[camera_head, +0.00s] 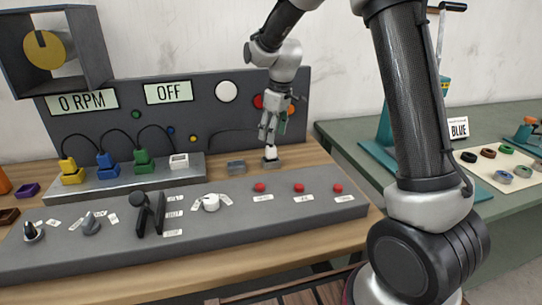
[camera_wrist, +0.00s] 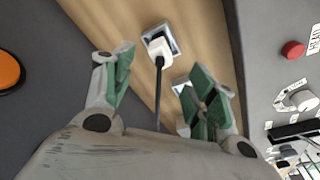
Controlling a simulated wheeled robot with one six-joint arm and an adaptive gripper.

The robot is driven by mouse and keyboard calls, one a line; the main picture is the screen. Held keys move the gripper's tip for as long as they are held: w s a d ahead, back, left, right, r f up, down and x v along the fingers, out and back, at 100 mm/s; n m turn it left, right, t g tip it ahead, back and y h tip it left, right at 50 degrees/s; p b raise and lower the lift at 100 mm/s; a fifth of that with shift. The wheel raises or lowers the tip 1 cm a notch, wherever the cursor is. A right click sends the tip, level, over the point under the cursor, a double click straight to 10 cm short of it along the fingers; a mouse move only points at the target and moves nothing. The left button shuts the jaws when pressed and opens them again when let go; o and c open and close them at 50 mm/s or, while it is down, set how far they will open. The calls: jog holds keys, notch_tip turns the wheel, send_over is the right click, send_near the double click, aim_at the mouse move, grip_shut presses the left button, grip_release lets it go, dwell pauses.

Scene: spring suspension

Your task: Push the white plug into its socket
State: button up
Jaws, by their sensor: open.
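The white plug (camera_head: 271,152) stands in a small grey holder (camera_head: 271,163) on the wooden table, right of the metal strip. In the wrist view the white plug (camera_wrist: 159,48) shows with its dark cable running down between my fingers. My gripper (camera_head: 270,138) is open just above the plug, pointing down. In the wrist view my gripper (camera_wrist: 163,80) has its green pads apart on either side of the cable, with nothing clamped. A white-framed socket (camera_head: 179,161) sits at the right end of the metal strip, with no plug in it.
Yellow (camera_head: 71,171), blue (camera_head: 106,166) and green (camera_head: 143,161) plugs sit in the strip (camera_head: 130,183), cabled to the back panel. An empty grey holder (camera_head: 236,167) stands between strip and plug. The control console (camera_head: 235,225) with red buttons lies in front.

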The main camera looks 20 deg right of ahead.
aim_at(271, 154)
jog(key=f, duration=0.5)
jog(key=shift+w+a+f, duration=0.15)
jog(key=shift+w+a, duration=0.05)
jog(key=shift+a, duration=0.15)
jog(key=c, duration=1.1)
